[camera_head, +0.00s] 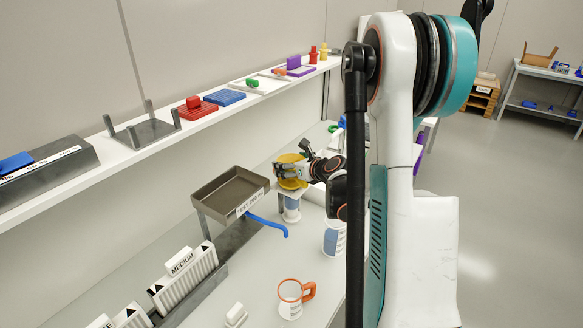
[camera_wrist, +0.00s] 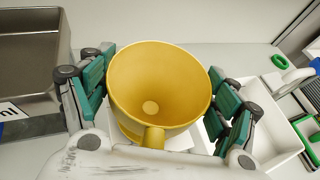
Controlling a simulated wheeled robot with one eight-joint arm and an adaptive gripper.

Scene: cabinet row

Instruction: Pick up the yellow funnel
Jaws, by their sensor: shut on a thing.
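The yellow funnel (camera_wrist: 158,85) fills the middle of the wrist view, its wide mouth facing the camera and a short yellow tab at its near rim. My gripper (camera_wrist: 157,110) has one green-padded finger on each side of the funnel and is shut on it. In the head view the yellow funnel (camera_head: 291,172) shows between the fingers of my gripper (camera_head: 290,172), to the right of a brown tray. A white and blue cylinder stands just below it there. I cannot tell whether the funnel touches that cylinder.
The brown tray (camera_head: 229,192) stands raised beside my gripper, with a blue curved piece (camera_head: 268,226) by it. A shelf (camera_head: 203,122) with small coloured objects runs behind. White bins (camera_wrist: 275,112) lie right in the wrist view.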

